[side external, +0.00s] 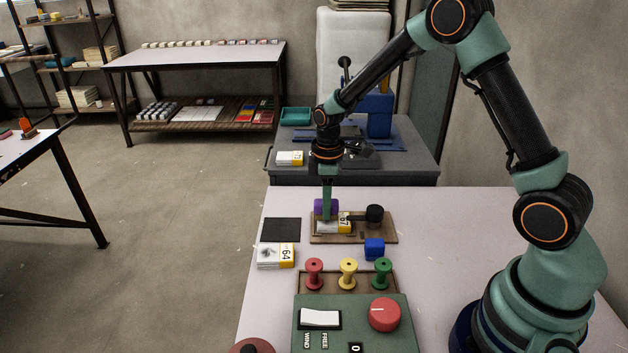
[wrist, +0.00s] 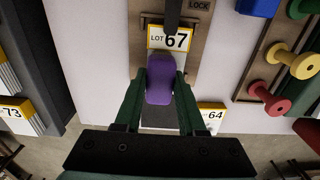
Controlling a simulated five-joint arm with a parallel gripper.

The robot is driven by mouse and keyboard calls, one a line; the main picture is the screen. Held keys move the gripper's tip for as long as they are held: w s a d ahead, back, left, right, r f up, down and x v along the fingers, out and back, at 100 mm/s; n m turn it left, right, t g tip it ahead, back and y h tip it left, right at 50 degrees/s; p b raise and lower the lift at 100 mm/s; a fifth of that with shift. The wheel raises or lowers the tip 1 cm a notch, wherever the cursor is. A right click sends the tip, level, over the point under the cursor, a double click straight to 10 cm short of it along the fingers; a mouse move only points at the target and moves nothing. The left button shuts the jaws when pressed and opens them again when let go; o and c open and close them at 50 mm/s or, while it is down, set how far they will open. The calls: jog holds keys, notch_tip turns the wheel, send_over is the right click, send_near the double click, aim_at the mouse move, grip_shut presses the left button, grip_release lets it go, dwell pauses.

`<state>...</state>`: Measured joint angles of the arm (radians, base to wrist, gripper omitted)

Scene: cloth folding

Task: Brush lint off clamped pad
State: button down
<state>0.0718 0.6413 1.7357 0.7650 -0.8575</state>
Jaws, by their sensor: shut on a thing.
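My gripper (wrist: 160,82) is shut on a purple block-like brush (wrist: 160,84), one green finger on each side of it. In the side view the purple brush (side external: 320,207) is at the left end of a brown board, with my gripper (side external: 327,205) upright over it. The pad (side external: 333,226) with a yellow "67" label lies on that board, under a black clamp (side external: 374,214). In the wrist view the label reads LOT 67 (wrist: 170,38), just beyond the brush. I cannot tell whether the brush touches the pad. No lint is clear to see.
A dark flat square (side external: 281,230) and a stack labelled 64 (side external: 275,256) lie left of the board. A blue cube (side external: 375,249) is to its right front. Red, yellow and green spools (side external: 348,272) and a green control box (side external: 350,330) stand in front. A grey bench (side external: 410,160) is behind.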

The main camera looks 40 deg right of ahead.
jog(key=shift+w+d, duration=0.7)
jog(key=shift+d, duration=0.05)
jog(key=shift+s+a, duration=1.9)
jog(key=shift+a, duration=0.1)
jog(key=shift+s+a+r, duration=0.1)
jog(key=shift+r, duration=0.1)
notch_tip(320, 180, up, 8)
jog(key=shift+f, duration=0.15)
